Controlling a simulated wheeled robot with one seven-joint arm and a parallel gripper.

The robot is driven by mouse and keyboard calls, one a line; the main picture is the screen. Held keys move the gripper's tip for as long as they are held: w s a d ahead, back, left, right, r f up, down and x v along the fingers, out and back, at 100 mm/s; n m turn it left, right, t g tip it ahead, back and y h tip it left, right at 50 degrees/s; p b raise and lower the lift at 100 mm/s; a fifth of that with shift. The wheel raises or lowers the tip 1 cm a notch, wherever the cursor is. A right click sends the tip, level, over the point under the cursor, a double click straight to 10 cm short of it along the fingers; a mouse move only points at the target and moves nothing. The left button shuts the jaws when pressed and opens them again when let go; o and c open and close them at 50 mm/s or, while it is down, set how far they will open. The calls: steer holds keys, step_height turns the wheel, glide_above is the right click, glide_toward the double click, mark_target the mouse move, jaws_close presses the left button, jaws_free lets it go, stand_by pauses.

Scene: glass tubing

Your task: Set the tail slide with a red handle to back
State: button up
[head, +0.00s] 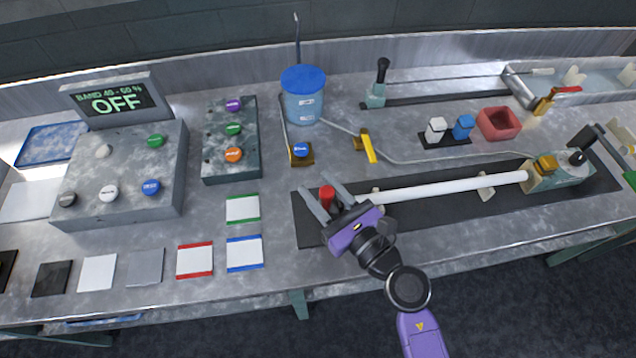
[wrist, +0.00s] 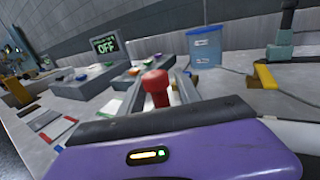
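The red handle (head: 327,194) of the tail slide stands upright at the left end of the dark track (head: 460,208). My gripper (head: 322,194) is at the handle, with one finger on each side of it. The wrist view shows the red handle (wrist: 155,88) between the spread fingers, with gaps visible on both sides, so the gripper looks open. The slide's body under the handle is mostly hidden by my gripper. A white tube (head: 450,187) runs along the track, from near my gripper to the yellow-topped block (head: 545,170) on the right.
A black-handled lever (head: 581,150) stands at the track's right end. A yellow lever (head: 367,148) and a blue-lidded container (head: 303,97) are behind the track. Button boxes and an OFF display (head: 112,101) are on the left. Colored-edge cards (head: 243,209) lie left of the track.

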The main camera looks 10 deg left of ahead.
steer(key=shift+w+a, duration=0.25)
jaws_close()
